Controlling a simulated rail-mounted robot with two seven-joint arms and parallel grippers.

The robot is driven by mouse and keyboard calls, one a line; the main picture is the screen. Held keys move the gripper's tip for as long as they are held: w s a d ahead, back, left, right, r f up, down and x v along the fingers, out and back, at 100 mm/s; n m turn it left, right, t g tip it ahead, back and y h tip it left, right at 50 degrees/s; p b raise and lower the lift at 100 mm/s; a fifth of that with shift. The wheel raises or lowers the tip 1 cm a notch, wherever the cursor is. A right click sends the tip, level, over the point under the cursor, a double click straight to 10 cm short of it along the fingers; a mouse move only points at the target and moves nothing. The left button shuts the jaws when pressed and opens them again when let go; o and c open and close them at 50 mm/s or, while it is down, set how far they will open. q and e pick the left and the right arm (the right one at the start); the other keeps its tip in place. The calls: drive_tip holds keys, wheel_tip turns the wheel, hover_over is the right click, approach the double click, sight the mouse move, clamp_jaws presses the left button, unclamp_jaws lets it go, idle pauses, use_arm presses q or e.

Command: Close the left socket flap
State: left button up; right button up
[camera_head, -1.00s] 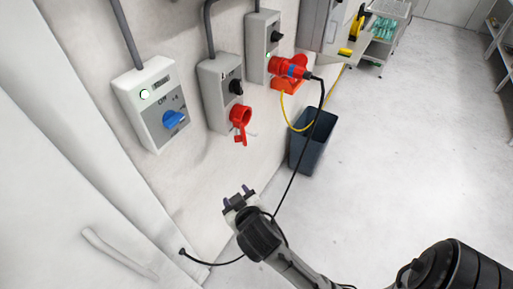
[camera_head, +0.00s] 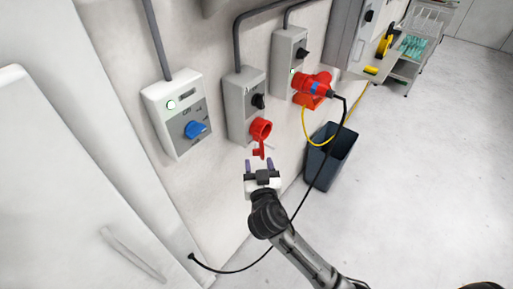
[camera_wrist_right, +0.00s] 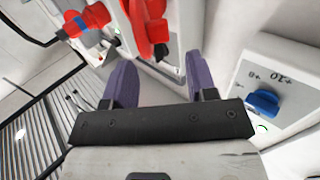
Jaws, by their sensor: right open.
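The left socket (camera_head: 262,128) is a red round socket on a grey wall box with a black knob. Its red flap (camera_head: 258,152) hangs open below the socket mouth. My right gripper (camera_head: 259,166) is open and empty, with its two purple-grey fingers pointing up just below the flap, apparently apart from it. In the right wrist view, the red socket and flap (camera_wrist_right: 143,38) show ahead of and between the open fingers (camera_wrist_right: 158,65); where one ends and the other begins is hard to tell. My left gripper is not in view.
The right socket (camera_head: 312,88) holds a red and blue plug with a black cable. A yellow cable hangs over a dark bin (camera_head: 331,160) by the wall. A white box with a blue knob (camera_head: 195,130) is at left.

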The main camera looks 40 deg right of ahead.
sight(257, 151)
drive_tip(key=shift+p+x, duration=0.3)
drive_tip(key=shift+x, duration=2.85)
drive_tip(key=shift+c, duration=0.2)
drive_tip(key=shift+s, duration=0.1)
clamp_jaws()
